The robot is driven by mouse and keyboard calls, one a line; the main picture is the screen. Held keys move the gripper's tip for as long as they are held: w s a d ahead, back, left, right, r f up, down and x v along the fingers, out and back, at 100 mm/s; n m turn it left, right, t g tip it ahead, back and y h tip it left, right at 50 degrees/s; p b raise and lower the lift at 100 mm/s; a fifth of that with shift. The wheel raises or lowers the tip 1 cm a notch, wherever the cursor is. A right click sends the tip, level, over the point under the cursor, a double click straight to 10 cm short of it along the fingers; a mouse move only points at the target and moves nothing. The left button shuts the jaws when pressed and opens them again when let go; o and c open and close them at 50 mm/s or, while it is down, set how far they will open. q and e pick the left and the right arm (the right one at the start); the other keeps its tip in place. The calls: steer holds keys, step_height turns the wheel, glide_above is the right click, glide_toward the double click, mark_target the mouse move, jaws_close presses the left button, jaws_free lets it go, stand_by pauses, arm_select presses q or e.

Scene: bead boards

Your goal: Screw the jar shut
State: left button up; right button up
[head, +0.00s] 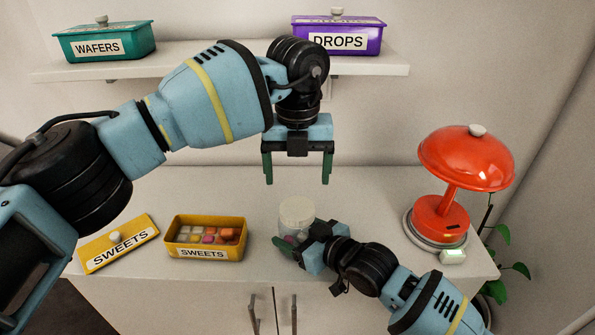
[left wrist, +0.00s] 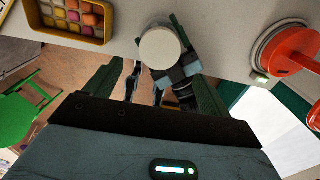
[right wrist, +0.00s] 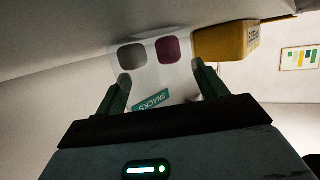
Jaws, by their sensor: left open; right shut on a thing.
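The jar (head: 291,239) stands on the white counter, with coloured sweets showing through its clear side. A round, cream-white lid (head: 297,208) sits on its top; whether it is tightened I cannot tell. The lid shows from above in the left wrist view (left wrist: 160,48). My right gripper (head: 298,240) is shut on the jar low on its body, from the front right. In the right wrist view the jar (right wrist: 155,72) with a SNACKS label is between the fingers. My left gripper (head: 297,182) is open and empty, pointing down above the lid, apart from it.
An open yellow SWEETS box (head: 205,254) and its lid (head: 119,244) lie left of the jar. A red lamp (head: 466,160) stands at the right. A shelf (head: 230,61) above holds a green WAFERS box (head: 104,42) and a purple DROPS box (head: 338,36).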

mark_target(297, 207)
arm_select(q)
steer(key=shift+f, duration=4.05)
steer(key=c, duration=0.9)
steer(key=o, duration=1)
steer(key=shift+r, duration=2.3)
steer(key=shift+o, duration=0.2)
steer(key=shift+o, duration=1.3)
